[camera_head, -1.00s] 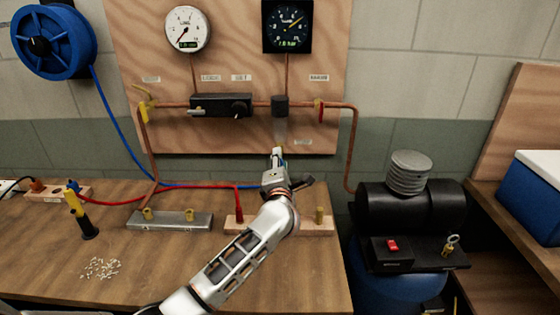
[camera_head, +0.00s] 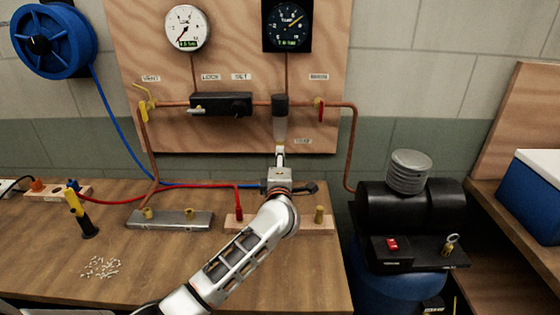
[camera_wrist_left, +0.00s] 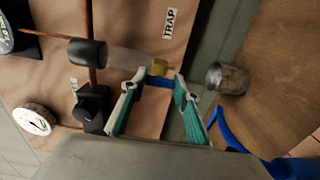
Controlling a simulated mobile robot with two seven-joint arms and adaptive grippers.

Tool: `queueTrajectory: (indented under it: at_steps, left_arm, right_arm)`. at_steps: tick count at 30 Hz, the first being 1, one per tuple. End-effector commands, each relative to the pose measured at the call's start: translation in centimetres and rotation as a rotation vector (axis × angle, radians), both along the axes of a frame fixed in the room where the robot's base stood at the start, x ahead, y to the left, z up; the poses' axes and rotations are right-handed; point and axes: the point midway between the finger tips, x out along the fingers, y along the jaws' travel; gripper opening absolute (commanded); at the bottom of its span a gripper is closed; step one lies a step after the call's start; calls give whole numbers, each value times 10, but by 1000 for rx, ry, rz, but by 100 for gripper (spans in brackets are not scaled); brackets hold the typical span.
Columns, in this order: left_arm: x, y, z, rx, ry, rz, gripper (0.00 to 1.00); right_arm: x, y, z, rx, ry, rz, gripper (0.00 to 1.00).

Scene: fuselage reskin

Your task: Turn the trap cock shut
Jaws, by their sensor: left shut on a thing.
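The trap hangs below the copper pipe on the wooden board, with a black cap (camera_head: 280,104) and a clear bowl (camera_head: 280,129). Its brass cock (camera_wrist_left: 160,67) is at the bowl's lower end in the wrist view. My left gripper (camera_head: 280,156) reaches up to it from below; its fingertips (camera_wrist_left: 168,74) are shut on the cock. In the head view the gripper hides the cock, so its turn angle cannot be read there. The TRAP label (camera_wrist_left: 170,22) is beside the bowl. My right gripper is not in view.
A red-handled valve (camera_head: 321,112) is right of the trap and a black regulator (camera_head: 221,104) left. Two gauges are above. A metal cup (camera_wrist_left: 228,78) stands near the gripper in the wrist view. A compressor (camera_head: 412,208) is right of the bench (camera_head: 180,270).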

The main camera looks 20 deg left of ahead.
Motion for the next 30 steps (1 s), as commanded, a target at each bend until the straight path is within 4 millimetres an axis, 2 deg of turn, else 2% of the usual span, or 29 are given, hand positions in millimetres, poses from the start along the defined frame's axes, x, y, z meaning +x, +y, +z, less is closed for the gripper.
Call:
queueTrajectory:
  at_steps: [4, 5, 6, 7, 20, 23, 30]
  left_arm:
    - [0, 0, -1, 3, 2, 0, 9]
    - [0, 0, -1, 3, 2, 0, 33]
    - [0, 0, -1, 3, 2, 0, 43]
    - [0, 0, -1, 3, 2, 0, 47]
    - [-5, -2, -1, 1, 0, -1, 47]
    - [-17, -6, -1, 0, 0, -2, 47]
    - [-64, -19, -1, -1, 1, -2, 47]
  right_arm:
    - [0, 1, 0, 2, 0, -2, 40]
    - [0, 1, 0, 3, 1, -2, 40]
    - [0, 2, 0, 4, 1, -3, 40]
    - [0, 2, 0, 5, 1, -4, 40]
    - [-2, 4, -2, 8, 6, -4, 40]
    - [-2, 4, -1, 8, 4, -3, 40]
    - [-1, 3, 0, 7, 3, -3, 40]
